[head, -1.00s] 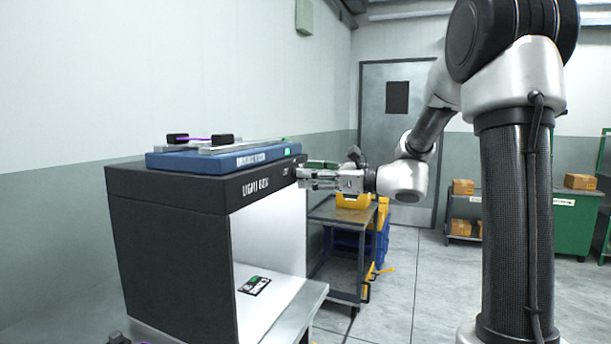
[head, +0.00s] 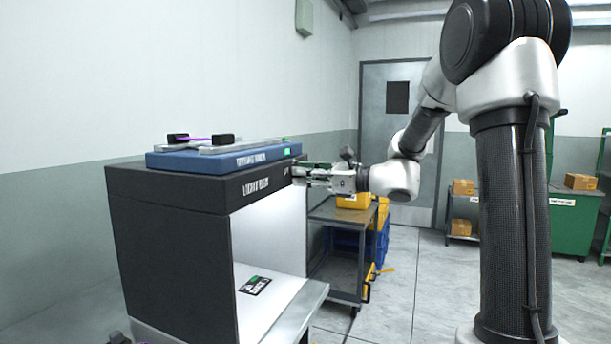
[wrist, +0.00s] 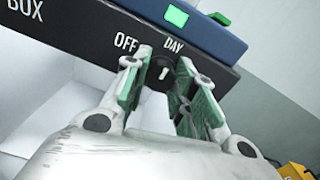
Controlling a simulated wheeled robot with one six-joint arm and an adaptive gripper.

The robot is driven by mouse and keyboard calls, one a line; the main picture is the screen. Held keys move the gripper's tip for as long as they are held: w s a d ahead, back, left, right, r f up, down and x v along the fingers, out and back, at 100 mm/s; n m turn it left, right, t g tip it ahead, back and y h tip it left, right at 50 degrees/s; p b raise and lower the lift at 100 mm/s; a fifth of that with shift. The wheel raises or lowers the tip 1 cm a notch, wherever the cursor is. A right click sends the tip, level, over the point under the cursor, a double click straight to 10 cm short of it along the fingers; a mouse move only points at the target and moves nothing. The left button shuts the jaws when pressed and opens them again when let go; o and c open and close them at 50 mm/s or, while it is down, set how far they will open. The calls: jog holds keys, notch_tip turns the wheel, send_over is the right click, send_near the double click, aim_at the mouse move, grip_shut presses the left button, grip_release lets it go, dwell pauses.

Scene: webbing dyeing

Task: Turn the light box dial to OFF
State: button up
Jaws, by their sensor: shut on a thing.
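The light box (head: 165,208) is a black cabinet with a white interior, and its front strip reads LIGHT BOX. The dark round dial (wrist: 157,79) sits on that strip below the OFF and DAY labels in the wrist view. Its white mark points up, roughly toward DAY. My gripper (wrist: 160,74) has its green-padded fingers on either side of the dial and is shut on it. In the head view my gripper (head: 308,174) reaches the right end of the strip from the right, and the dial is hidden there.
A blue device (head: 222,158) with a green-lit display lies on top of the light box. A small dark labelled card (head: 254,285) lies inside the box. A cart (head: 340,235) with yellow and blue bins stands behind. Open floor lies to the right.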

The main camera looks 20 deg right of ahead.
jog(key=n, duration=0.9)
jog(key=shift+n, duration=0.3)
dwell(0.5)
jog(key=o, duration=1.1)
jog(key=shift+c, duration=0.2)
jog(key=v, duration=1.2)
